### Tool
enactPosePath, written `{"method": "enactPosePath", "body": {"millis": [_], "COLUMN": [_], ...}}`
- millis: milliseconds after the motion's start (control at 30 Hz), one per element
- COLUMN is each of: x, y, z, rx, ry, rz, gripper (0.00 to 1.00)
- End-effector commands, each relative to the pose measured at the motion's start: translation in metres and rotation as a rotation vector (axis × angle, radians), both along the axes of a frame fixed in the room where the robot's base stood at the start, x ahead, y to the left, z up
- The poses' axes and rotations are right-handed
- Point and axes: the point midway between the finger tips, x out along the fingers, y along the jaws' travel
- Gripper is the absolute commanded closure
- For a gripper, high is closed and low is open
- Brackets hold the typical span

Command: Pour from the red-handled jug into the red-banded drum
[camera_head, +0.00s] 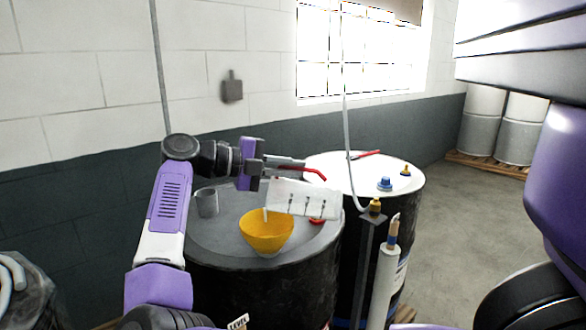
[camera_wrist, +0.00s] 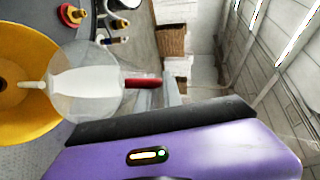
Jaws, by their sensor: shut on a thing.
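My gripper (camera_head: 282,165) is shut on the red-handled jug (camera_head: 303,199), a clear, whitish jug tipped on its side with its mouth end to the left. The jug's red handle shows in the wrist view (camera_wrist: 143,82), with white content inside the jug (camera_wrist: 88,82). The jug hangs above a yellow funnel (camera_head: 267,230) on the grey-topped drum (camera_head: 215,241). A narrow pale shape runs from the jug's mouth end over the funnel; I cannot tell whether it is spout or stream. The funnel also shows in the wrist view (camera_wrist: 45,115). I see no red band on either drum.
A grey cup (camera_head: 207,202) stands on the drum left of the funnel, and a red cap (camera_head: 318,221) lies to its right. A white-topped drum (camera_head: 335,163) with a blue cap (camera_head: 384,184) stands close behind right. Open floor (camera_head: 455,220) lies further right.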

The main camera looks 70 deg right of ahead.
Motion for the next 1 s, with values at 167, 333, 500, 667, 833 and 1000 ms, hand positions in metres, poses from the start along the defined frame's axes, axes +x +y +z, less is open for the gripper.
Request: {"method": "enactPosePath", "body": {"millis": [167, 333, 500, 667, 833, 1000], "x": [0.0, 0.0001, 0.0009, 0.0027, 0.0054, 0.0086], "y": [0.0, 0.0001, 0.0002, 0.0005, 0.0013, 0.002], "z": [0.0004, 0.0004, 0.0008, 0.0017, 0.0032, 0.0046], "rx": [-0.001, -0.001, -0.002, -0.005, -0.012, -0.017], "ry": [0.001, 0.001, 0.007, 0.023, 0.047, 0.073], "rz": [0.0, 0.0, 0.001, 0.0, 0.0, -0.001], "gripper": [1.0, 1.0, 1.0, 1.0, 1.0, 1.0]}}
